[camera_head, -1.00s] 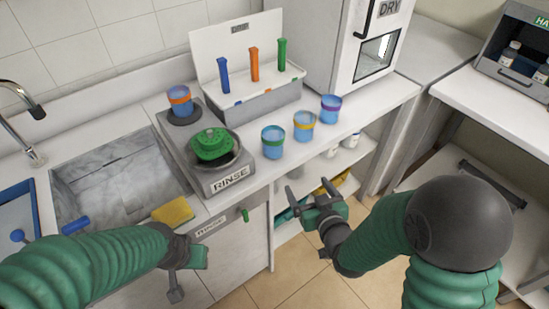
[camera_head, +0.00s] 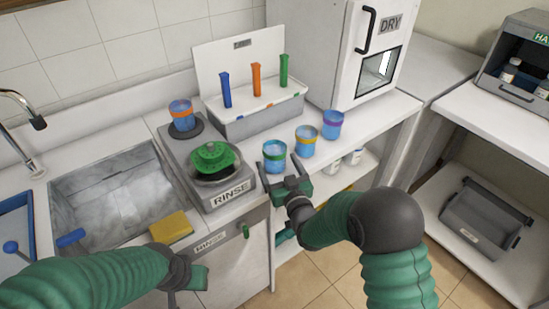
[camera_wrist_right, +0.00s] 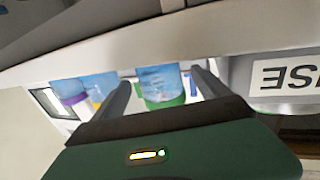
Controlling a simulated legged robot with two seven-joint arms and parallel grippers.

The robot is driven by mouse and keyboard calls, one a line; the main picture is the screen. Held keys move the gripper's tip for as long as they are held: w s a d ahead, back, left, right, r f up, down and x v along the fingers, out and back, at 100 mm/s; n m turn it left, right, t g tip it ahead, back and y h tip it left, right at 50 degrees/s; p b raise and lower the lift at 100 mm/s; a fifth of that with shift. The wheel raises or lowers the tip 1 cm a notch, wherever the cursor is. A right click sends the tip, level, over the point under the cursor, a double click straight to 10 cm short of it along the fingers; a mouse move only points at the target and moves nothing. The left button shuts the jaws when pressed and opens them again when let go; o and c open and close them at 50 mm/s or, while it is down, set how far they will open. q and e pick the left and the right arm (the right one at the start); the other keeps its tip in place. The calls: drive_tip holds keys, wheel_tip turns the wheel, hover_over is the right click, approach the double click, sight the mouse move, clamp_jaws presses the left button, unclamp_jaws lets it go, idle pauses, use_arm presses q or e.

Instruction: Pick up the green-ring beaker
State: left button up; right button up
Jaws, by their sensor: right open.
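The green-ring beaker (camera_head: 274,155) stands upright on the counter, right of the rinse unit. In the right wrist view the picture is upside down, and the beaker (camera_wrist_right: 162,86) shows between the two fingers. I cannot tell whether the fingers touch it. My left gripper (camera_head: 188,278) is low at the left, in front of the sink cabinet, and its jaws are unclear.
The orange-ring beaker (camera_head: 306,141) and purple-ring beaker (camera_head: 332,124) stand close to the right. The rinse unit (camera_head: 228,193) with a green-topped bowl is at the left. A rack (camera_head: 262,115) with colored tubes stands behind. The shelf below the counter holds small bottles (camera_head: 354,157).

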drive_tip(key=x, duration=0.2)
drive_tip(key=shift+w+a+f, duration=0.1)
drive_tip(key=shift+w+a, duration=0.05)
drive_tip(key=shift+w, duration=0.2)
drive_tip(key=shift+s, duration=0.15)
drive_tip(key=c, duration=1.6)
